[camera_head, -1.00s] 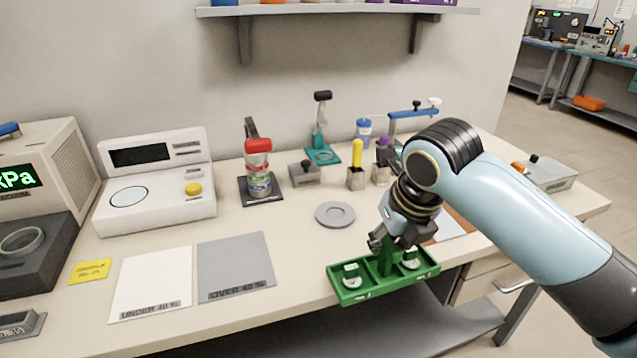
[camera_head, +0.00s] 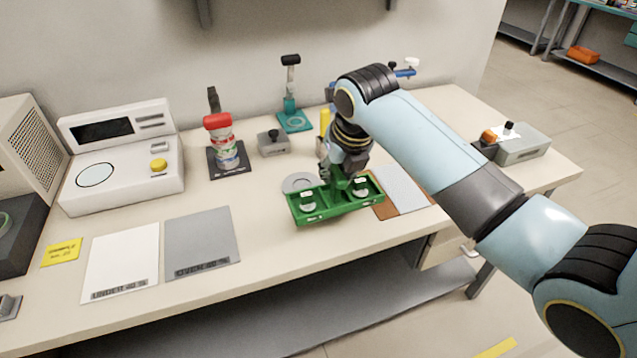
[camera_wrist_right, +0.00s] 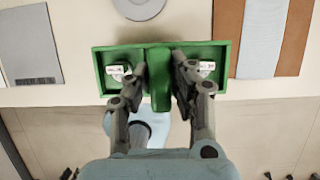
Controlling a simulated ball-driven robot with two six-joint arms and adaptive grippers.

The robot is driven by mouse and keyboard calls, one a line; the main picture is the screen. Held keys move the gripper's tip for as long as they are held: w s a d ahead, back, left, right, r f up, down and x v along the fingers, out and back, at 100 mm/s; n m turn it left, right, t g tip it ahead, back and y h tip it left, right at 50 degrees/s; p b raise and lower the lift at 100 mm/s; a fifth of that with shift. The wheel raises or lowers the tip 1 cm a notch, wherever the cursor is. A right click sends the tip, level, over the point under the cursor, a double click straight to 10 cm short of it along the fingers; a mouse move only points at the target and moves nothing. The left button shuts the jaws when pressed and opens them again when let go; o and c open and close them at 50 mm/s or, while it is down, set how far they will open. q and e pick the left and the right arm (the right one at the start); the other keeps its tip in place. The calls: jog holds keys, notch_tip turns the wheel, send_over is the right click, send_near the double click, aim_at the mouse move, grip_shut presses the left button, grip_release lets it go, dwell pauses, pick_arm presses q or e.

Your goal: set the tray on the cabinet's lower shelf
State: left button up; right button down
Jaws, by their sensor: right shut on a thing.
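The green tray (camera_head: 318,214) is held in my right gripper (camera_head: 343,182) above the front part of the bench in the head view. It has compartments, with a small white-labelled round piece at each end. In the right wrist view the tray (camera_wrist_right: 228,85) spans the middle, and the fingers of my right gripper (camera_wrist_right: 160,80) are shut on its central green grip. A white-labelled piece (camera_wrist_right: 120,70) sits in the left compartment and another (camera_wrist_right: 206,68) in the right one. No cabinet shelf can be made out for certain. My left gripper is not in view.
A grey round dish (camera_head: 294,184) lies behind the tray. A grey lower shelf (camera_head: 290,312) runs under the bench.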

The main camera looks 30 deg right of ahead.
aim_at(324, 186)
jog(key=w, duration=0.1)
jog(key=w+f, duration=0.2)
jog(key=shift+w+a, duration=0.25)
jog(key=shift+w, duration=0.05)
jog(key=shift+f, duration=2.05)
jog(key=c, duration=1.2)
grip_release()
jog(key=shift+f, duration=0.1)
jog(key=shift+o, duration=0.2)
